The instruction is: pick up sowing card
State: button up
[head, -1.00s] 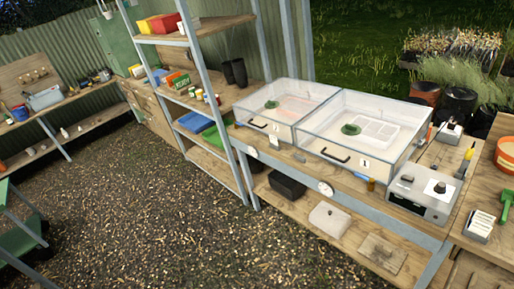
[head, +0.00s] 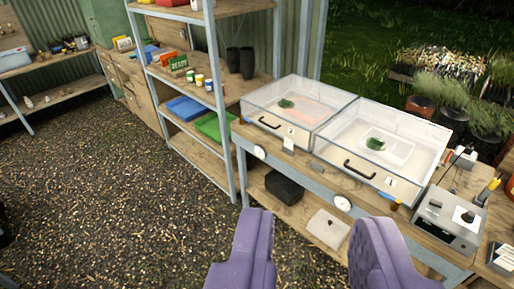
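A small pale card (head: 288,144) stands on the bench at the front of the left clear-lidded propagator (head: 268,117). It is too small to read, so I cannot tell if it is the sowing card. My gripper (head: 315,217) shows at the bottom with two purple fingers wide apart and nothing between them. It is in front of the bench, apart from the card.
A right propagator (head: 418,172) and a grey control box (head: 449,217) share the bench (head: 325,182). A black tub (head: 284,186) and a pale lidded box (head: 328,228) are on the lower shelf. A shelf rack stands left. The gravel floor (head: 130,200) is clear.

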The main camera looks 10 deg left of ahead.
aim_at(288, 143)
jog(key=i+j+u, duration=0.15)
jog(key=i, duration=0.95)
jog(key=i+u, duration=0.1)
jog(key=i, duration=0.95)
jog(key=i+l+u, duration=0.15)
jog(key=i, duration=0.95)
